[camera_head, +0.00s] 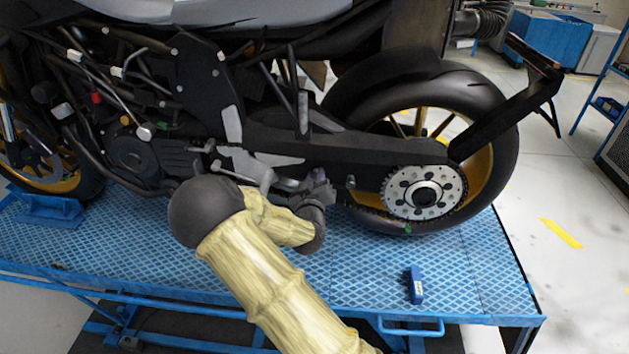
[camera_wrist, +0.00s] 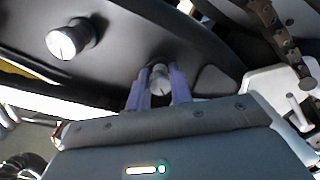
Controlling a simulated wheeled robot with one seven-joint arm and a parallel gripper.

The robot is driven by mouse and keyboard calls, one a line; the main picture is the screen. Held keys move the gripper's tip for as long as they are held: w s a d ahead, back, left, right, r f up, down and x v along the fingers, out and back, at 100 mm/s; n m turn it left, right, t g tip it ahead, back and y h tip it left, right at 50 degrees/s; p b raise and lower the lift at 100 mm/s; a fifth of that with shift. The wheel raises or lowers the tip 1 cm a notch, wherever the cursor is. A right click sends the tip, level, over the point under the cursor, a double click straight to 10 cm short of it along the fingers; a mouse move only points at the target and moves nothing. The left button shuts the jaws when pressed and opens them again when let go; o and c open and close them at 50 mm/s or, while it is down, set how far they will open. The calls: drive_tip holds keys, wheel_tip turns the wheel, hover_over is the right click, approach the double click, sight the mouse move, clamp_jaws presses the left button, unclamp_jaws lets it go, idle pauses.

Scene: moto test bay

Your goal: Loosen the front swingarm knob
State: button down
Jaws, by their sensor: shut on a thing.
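The motorcycle's black swingarm (camera_head: 375,148) runs back to the rear wheel. It also fills much of the wrist view (camera_wrist: 115,65). The front swingarm knob (camera_wrist: 158,78) is a small silvery cylinder on its side. My gripper (camera_wrist: 159,92) is shut on this knob, with one purple finger on each side. In the head view my gripper (camera_head: 319,178) is at the swingarm's lower side and hides the front knob. The rear knob (camera_wrist: 72,40) stands apart at upper left in the wrist view, and right of my gripper in the head view (camera_head: 350,182).
The rear sprocket (camera_head: 424,192) and wheel are to the right. The footpeg bracket (camera_head: 266,181) is close to my gripper on the left. A small blue block (camera_head: 414,285) lies on the blue lift platform (camera_head: 465,260), which has bare room around it.

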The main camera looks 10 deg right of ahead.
drive_tip(key=n, duration=0.5)
drive_tip(key=shift+n, duration=0.4)
drive_tip(key=shift+a+n+b, duration=0.25)
drive_tip(key=shift+n+b, duration=0.05)
drive_tip(key=shift+n, duration=0.6)
drive_tip(key=n, duration=0.4)
drive_tip(key=shift+d+n, duration=0.2)
drive_tip(key=shift+n, duration=0.7)
drive_tip(key=shift+f, duration=0.1)
drive_tip(key=c, duration=1.3)
unclamp_jaws()
drive_tip(key=shift+a, duration=0.1)
drive_tip(key=shift+o, duration=0.2)
